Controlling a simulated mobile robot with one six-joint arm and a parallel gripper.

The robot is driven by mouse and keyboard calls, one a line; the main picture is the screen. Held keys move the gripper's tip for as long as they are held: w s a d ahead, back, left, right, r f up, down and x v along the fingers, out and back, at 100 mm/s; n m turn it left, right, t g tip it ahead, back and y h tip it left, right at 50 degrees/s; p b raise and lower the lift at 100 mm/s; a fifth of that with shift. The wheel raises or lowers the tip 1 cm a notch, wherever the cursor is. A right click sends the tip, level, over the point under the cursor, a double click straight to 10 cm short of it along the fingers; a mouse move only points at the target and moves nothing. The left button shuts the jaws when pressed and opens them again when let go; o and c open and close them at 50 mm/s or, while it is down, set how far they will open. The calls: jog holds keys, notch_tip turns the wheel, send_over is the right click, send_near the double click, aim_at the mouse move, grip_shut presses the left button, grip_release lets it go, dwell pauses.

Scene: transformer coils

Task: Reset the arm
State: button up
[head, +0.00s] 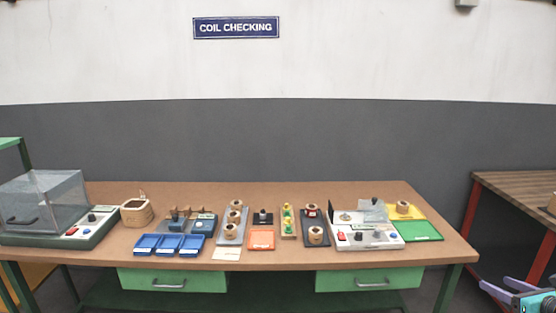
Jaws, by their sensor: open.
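My gripper (494,283) shows at the bottom right corner of the head view, partly cut off by the frame edge. Its two pale purple fingers point left and stand apart, with nothing seen between them. A teal part shows behind the fingers. The gripper is in front of the gap between the long workbench (360,193) and the table on the right, clear of both in the picture. The rest of my arm is out of view.
The bench carries a clear-lidded box (45,200), a basket (137,211), blue trays (170,245), coils on grey plates (231,232), a white test unit (365,236), a yellow mat (416,212) and a green mat (418,231). A red-legged table (520,190) stands right.

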jog(key=w+a+f+n+g+y, duration=0.1)
jog(key=w+a+f+y, duration=0.1)
jog(key=w+a+f, duration=0.35)
jog(key=w+a+f+n+y, duration=0.1)
jog(key=w+a+f, duration=0.15)
jog(key=a, duration=0.65)
jog(key=w+a+f+n+g+y, duration=0.1)
jog(key=w+a+f+y, duration=0.15)
jog(key=w+a, duration=0.35)
jog(key=s+a+f+n+g+y, duration=0.1)
jog(key=s+a+f+n+g, duration=0.15)
jog(key=a+f, duration=0.85)
jog(key=s+a+f+n+g+y, duration=0.1)
jog(key=s+a+f+n+g, duration=0.2)
jog(key=a+f, duration=0.8)
jog(key=s+a+f+n+g+h, duration=0.1)
jog(key=s+a+f+n+g, duration=0.5)
jog(key=s+a, duration=0.45)
jog(key=s+a+f+n+g+h, duration=0.25)
jog(key=s+a+f+n, duration=0.55)
jog(key=s, duration=0.4)
jog(key=s+d+f+n+g+h, duration=0.1)
jog(key=s+d+n+g+h, duration=0.2)
jog(key=s+d+n, duration=0.3)
jog(key=s+n+h, duration=0.1)
jog(key=s+n, duration=0.2)
jog(key=n, duration=0.4)
jog(key=shift+d+f, duration=0.2)
jog(key=shift+f, duration=0.15)
